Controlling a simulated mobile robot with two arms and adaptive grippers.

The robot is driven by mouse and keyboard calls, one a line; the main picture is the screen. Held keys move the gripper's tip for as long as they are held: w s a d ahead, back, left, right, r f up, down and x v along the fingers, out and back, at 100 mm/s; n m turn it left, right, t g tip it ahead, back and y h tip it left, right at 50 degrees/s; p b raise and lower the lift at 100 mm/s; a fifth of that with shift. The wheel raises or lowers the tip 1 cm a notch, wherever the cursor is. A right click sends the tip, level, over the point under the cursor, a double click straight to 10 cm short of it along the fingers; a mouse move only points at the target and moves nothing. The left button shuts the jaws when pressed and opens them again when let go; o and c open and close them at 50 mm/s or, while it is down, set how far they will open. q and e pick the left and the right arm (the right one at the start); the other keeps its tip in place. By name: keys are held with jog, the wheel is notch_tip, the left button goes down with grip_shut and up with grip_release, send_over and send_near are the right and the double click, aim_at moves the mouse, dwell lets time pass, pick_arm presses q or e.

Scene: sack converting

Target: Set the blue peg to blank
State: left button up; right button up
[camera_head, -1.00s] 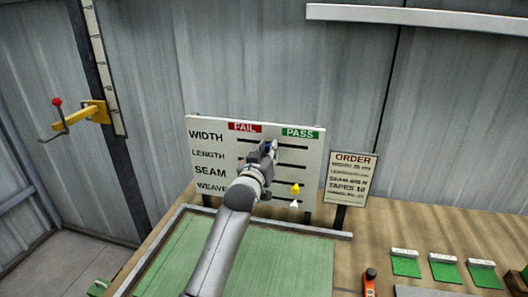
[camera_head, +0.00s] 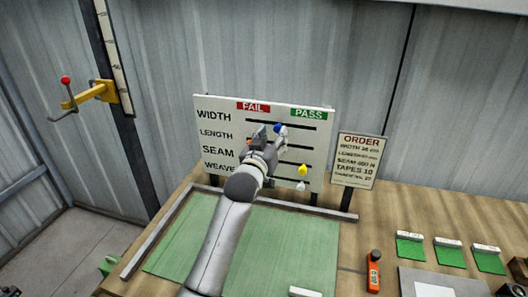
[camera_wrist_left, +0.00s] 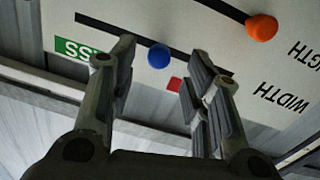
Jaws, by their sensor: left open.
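The white board (camera_head: 213,102) stands at the back of the bench, with rows WIDTH, LENGTH, SEAM and WEAVE under FAIL and PASS labels. The blue peg (camera_head: 280,128) sits near the middle of the WIDTH slot, between the two label columns. It also shows in the left wrist view (camera_wrist_left: 159,56), upside down, with its face clear. My left gripper (camera_head: 268,138) is open just in front of the board. In the wrist view its fingers (camera_wrist_left: 162,68) stand apart on either side of the blue peg, not closed on it.
An orange peg (camera_wrist_left: 262,27) sits in the LENGTH slot, toward the row names. A yellow peg (camera_head: 303,170) and a white peg (camera_head: 301,186) are lower, toward PASS. The order sign (camera_head: 357,160) stands right of the board.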

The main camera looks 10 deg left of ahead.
pick_arm(q)
jog(key=s, duration=0.8)
jog(key=shift+s+a, duration=0.25)
jog(key=shift+a, duration=0.1)
